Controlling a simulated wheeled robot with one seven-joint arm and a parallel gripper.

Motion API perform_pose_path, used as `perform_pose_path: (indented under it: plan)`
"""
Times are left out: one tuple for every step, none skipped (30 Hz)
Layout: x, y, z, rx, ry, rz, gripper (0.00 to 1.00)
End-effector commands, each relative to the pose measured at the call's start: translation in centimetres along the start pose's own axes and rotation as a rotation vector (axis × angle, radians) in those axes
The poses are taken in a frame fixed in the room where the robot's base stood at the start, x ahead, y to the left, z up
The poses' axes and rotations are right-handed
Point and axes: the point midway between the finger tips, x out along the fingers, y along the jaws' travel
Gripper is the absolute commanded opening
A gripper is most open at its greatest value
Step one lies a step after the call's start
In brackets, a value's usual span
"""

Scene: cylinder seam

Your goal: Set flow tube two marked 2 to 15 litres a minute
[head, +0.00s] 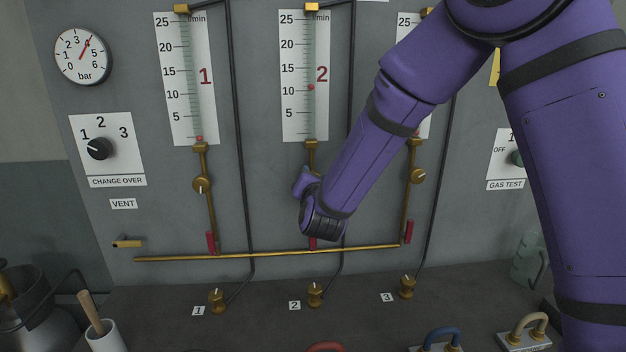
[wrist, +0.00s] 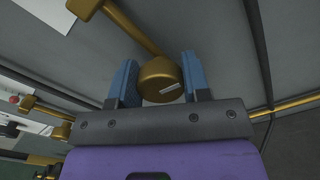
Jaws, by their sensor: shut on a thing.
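Flow tube two (head: 310,60), on its white scale plate marked 2, has its red float (head: 311,87) a little above the 10 line, below 15. The brass valve knob (wrist: 160,82) shows in the wrist view with a white line on its face. My gripper (wrist: 158,68) has a blue finger on each side of this knob and is shut on it. In the head view my purple wrist covers the knob below tube two, and the fingers are hidden.
Flow tube one (head: 195,70) has its float at the bottom. Its knob (head: 201,184) and the knob of tube three (head: 417,176) stand on either side. A brass pipe (head: 180,257) runs below. My arm hides most of tube three's scale.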

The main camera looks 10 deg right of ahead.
Motion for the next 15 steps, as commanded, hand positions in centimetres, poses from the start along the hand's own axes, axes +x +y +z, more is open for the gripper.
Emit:
perform_pose_path:
  plan:
    - [-0.01, -0.05, -0.01, 0.04, 0.001, 0.0, 0.2]
    - [-0.02, -0.05, -0.01, 0.065, 0.0, 0.0, 0.2]
    - [-0.02, -0.06, -0.01, 0.098, 0.0, 0.0, 0.2]
    - [-0.01, -0.07, -0.01, 0.122, 0.0, 0.0, 0.2]
    - [-0.01, -0.09, 0.0, 0.144, 0.0, -0.001, 0.2]
    - [-0.01, -0.1, 0.0, 0.172, 0.0, -0.001, 0.2]
    - [-0.01, -0.1, 0.0, 0.192, 0.0, 0.0, 0.2]
    - [-0.02, -0.09, 0.0, 0.212, 0.0, 0.0, 0.2]
    - [-0.02, -0.09, -0.01, 0.235, 0.0, 0.0, 0.2]
    - [-0.03, -0.08, -0.02, 0.252, 0.0, 0.0, 0.2]
    - [-0.03, -0.08, -0.02, 0.267, 0.0, 0.0, 0.2]
    - [-0.03, -0.09, -0.02, 0.287, 0.0, 0.0, 0.2]
    - [-0.03, -0.1, -0.02, 0.299, 0.0, 0.0, 0.2]
    - [-0.02, -0.11, -0.01, 0.312, 0.0, 0.0, 0.2]
    - [-0.02, -0.13, -0.01, 0.325, 0.0, 0.0, 0.2]
